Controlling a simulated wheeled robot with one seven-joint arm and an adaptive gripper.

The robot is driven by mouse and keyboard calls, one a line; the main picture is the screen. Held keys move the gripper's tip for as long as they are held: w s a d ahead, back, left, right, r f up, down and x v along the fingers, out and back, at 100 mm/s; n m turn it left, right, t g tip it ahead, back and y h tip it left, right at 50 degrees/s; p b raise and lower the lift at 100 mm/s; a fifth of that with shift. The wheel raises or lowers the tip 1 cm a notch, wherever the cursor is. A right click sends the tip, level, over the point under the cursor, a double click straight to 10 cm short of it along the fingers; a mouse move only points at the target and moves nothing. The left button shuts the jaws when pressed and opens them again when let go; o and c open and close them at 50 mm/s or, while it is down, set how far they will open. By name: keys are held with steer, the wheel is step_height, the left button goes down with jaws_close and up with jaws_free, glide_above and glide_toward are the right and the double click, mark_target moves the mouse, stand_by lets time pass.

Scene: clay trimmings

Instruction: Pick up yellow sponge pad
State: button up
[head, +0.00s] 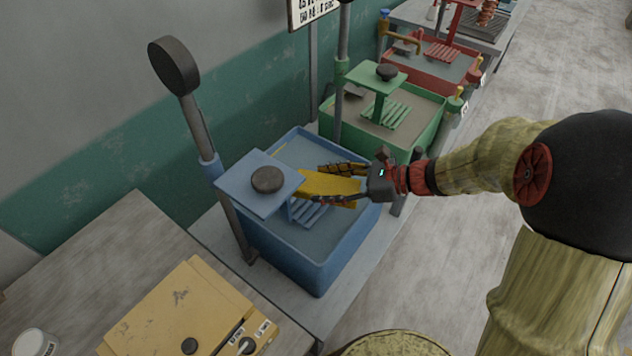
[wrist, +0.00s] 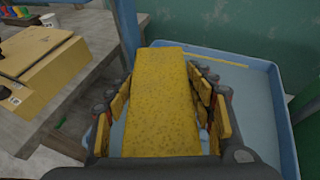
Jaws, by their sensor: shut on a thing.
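The yellow sponge pad (head: 329,184) is a flat, speckled block between the fingers of my gripper (head: 340,184). In the wrist view the sponge pad (wrist: 162,100) fills the middle, with the finger pads of my gripper on both sides of it. My gripper is shut on it. It is over the blue basin (head: 310,265), beside the blue raised platform (head: 240,185). I cannot tell whether the sponge touches anything under it.
A dark round knob (head: 267,179) sits on the blue platform. A tall post with a black disc (head: 175,66) stands left of the basin. Green (head: 425,150) and red (head: 425,65) basins stand behind. A yellow box (head: 190,310) lies on the near table. Open floor is at right.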

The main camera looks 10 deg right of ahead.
steer(key=s+d+r+p, duration=0.2)
steer(key=s+d+r, duration=0.2)
steer(key=s, duration=0.3)
steer(key=shift+d+p, duration=0.4)
steer(key=shift+d, duration=0.5)
